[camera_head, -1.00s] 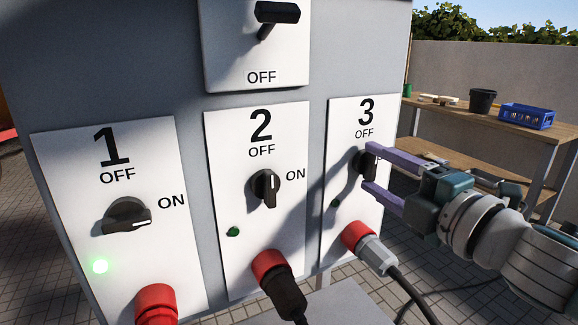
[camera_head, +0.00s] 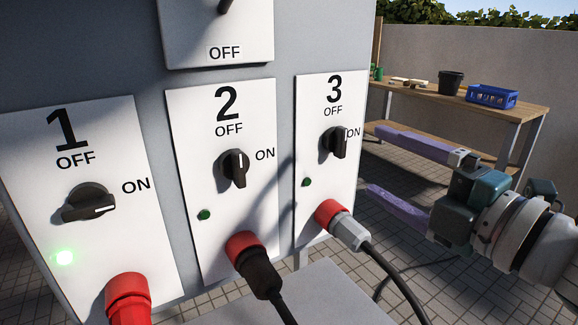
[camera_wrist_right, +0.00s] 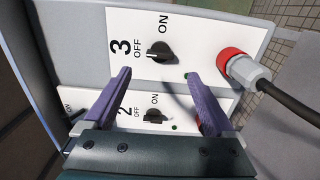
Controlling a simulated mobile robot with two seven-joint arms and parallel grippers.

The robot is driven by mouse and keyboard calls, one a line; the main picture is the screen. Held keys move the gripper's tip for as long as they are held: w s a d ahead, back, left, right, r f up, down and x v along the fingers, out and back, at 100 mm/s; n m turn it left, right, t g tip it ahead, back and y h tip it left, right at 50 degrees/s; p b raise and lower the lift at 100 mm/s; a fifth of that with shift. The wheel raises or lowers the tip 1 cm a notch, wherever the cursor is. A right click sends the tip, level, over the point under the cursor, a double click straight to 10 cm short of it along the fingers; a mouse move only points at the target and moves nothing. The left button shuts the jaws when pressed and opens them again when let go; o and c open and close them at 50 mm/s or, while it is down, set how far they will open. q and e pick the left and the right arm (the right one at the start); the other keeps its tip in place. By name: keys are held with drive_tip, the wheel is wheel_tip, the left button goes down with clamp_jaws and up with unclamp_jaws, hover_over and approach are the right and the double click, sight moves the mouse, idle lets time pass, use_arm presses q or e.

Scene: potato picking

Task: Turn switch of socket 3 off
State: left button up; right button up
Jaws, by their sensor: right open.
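The switch of socket 3 (camera_head: 336,142) is a black rotary knob on a white panel, below its OFF label. Its white mark points up toward OFF, and it also shows in the right wrist view (camera_wrist_right: 161,52). The small lamp of socket 3 (camera_head: 306,182) is dark green and unlit. My right gripper (camera_head: 374,160) is open and empty, to the right of the panel and apart from the knob. In the right wrist view its two purple fingers (camera_wrist_right: 160,74) are spread below the knob, with a gap between. My left gripper is not in view.
A red plug with a grey collar (camera_head: 343,224) and black cable sits below switch 3. Switch 2 (camera_head: 234,167) points to OFF; switch 1 (camera_head: 88,204) points toward ON with a lit lamp (camera_head: 64,257). A wooden table (camera_head: 440,97) stands behind. Free room lies right of the cabinet.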

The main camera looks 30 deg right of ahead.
drive_tip(key=shift+s+d, duration=0.1)
drive_tip(key=shift+s, duration=1.2)
